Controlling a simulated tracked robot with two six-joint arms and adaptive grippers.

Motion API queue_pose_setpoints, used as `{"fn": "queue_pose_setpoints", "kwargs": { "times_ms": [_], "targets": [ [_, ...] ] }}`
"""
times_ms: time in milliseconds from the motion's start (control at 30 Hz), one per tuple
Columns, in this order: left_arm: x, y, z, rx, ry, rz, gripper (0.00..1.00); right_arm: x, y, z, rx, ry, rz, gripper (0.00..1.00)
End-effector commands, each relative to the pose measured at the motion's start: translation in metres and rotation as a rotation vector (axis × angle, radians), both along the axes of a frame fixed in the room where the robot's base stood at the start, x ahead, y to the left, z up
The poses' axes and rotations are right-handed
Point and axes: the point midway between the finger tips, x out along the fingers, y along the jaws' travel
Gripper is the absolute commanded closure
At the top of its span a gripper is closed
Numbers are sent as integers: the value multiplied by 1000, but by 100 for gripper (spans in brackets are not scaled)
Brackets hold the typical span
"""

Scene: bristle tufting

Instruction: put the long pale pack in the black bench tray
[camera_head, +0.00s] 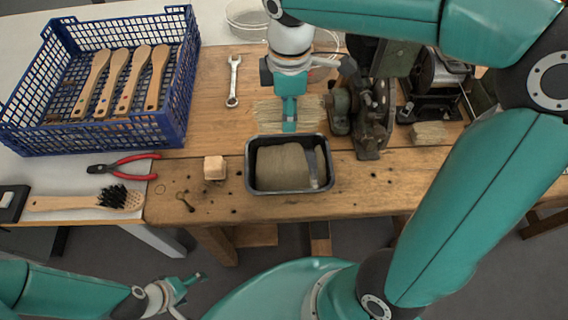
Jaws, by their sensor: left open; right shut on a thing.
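The long pale pack (265,113) lies crosswise on the wooden bench, just behind the black bench tray (290,191). My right gripper (289,122) points down over its middle and is shut on it, hiding its centre. The pack's two ends show on either side of the fingers. I cannot tell whether it is lifted off the bench. The black tray holds a wide tan bundle (281,168) and a slim grey piece at its right side. My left gripper (182,287) is open and empty, low at the bottom left, in front of the bench.
A blue crate (110,141) with several wooden handles stands at left. Red-handled pliers (134,160), a brush (80,203) and a wooden block (215,168) lie nearer. A wrench (233,82) lies behind. Metal machines (370,120) and a short pale bundle (429,133) stand right.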

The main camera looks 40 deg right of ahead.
Motion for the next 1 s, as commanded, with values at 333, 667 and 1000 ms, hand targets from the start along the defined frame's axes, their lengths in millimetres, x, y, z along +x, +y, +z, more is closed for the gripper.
{"fn": "queue_pose_setpoints", "kwargs": {
  "times_ms": [333,667,1000],
  "targets": [
    [0,0,-6,0,0,0,22,-4,-3,-66,0,9,-4,94],
    [0,0,-11,0,0,0,22,-4,-4,-143,0,4,-7,94],
    [0,0,-14,0,0,0,22,-4,-4,-174,0,4,-7,94]
  ]
}}
